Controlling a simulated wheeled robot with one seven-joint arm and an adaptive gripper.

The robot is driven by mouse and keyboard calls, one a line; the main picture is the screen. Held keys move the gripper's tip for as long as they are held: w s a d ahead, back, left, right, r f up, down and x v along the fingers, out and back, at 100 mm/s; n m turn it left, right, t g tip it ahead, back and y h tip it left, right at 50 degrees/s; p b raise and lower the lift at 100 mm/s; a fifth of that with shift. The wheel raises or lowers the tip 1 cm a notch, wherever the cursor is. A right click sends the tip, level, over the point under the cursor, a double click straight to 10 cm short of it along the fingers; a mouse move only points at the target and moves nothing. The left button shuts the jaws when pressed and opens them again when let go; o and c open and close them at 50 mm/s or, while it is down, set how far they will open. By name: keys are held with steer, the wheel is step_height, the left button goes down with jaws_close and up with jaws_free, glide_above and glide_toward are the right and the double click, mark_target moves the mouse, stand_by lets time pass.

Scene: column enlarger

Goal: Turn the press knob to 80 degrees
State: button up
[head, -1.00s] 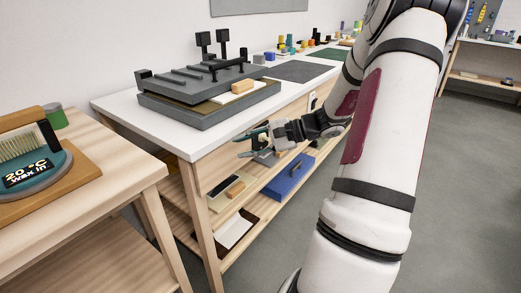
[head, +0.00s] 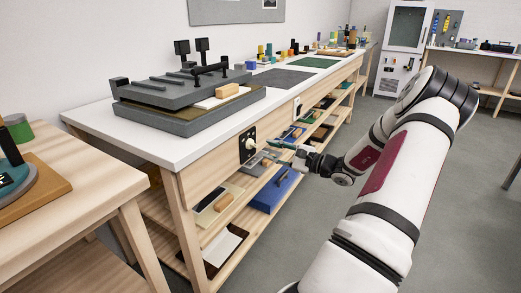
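The press (head: 185,97) is a dark grey flat machine with raised black levers, standing on the white-topped bench. A black panel (head: 249,144) with a small pale knob is on the bench's wooden front, below the press; the knob's angle is too small to read. My gripper (head: 272,146) is to the right of this panel, apart from it in the picture, pointing left. Its fingers overlap the shelf items behind, so their opening is unclear. I see nothing held in it.
A second small panel (head: 297,108) is farther along the bench front. Below are shelves with a blue case (head: 275,190) and trays. A wooden table (head: 95,185) stands at near left. Grey floor (head: 450,190) is free on the right.

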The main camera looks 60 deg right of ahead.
mark_target(256, 146)
steer(key=shift+w+a+b, duration=0.2)
steer(key=shift+w+b, duration=0.5)
steer(key=shift+w, duration=1.65)
steer(key=shift+w, duration=0.2)
